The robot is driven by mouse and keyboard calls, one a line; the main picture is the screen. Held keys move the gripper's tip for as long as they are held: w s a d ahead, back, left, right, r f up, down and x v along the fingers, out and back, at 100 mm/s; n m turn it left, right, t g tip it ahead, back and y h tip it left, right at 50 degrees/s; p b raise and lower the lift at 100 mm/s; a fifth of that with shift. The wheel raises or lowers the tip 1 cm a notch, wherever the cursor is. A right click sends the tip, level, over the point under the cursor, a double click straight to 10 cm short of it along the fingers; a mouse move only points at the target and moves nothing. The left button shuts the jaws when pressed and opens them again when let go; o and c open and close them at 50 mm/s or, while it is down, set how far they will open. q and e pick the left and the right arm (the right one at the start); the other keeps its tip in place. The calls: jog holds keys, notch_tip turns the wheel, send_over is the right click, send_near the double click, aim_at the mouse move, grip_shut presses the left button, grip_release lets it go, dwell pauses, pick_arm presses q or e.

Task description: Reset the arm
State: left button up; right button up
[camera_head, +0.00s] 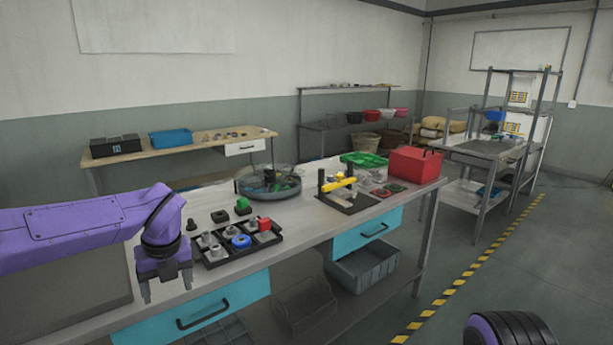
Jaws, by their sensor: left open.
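My left arm (80,232) is purple and reaches in from the left over the near end of the workbench. My left gripper (167,290) points down in front of the bench edge, above the left blue drawer. Its two fingers are apart and nothing shows between them. A purple and black part of my right arm (508,335) shows at the bottom right edge. The right gripper is out of view.
The workbench (312,225) holds a black tray (215,262) of small parts, a round grey basin (268,188), a black stand with a yellow piece (338,184) and a red box (414,166). Open floor (500,270) with a striped line lies at right.

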pick_arm(q)
jog(key=s+a+f+m+t+y, duration=0.1)
jog(key=s+f+m+t+y, duration=0.15)
jog(key=f+m, duration=0.9)
jog(key=s+a+f+m+t+y, duration=0.15)
jog(key=s+f+m+t, duration=0.25)
jog(key=f+m, duration=0.75)
jog(key=s+f+m+g+h, duration=0.1)
jog(key=s+f+m, duration=0.3)
jog(key=s, duration=0.5)
jog(key=s+f+m+g+h, duration=0.1)
jog(key=s+f+m+g, duration=0.1)
jog(key=s+f+m, duration=0.3)
jog(key=s+f+m+g, duration=0.1)
jog(key=s+f+m, duration=0.3)
jog(key=s, duration=1)
jog(key=shift+d+f+g+h, duration=0.35)
jog(key=shift+d+f+h, duration=0.1)
jog(key=shift+f, duration=0.1)
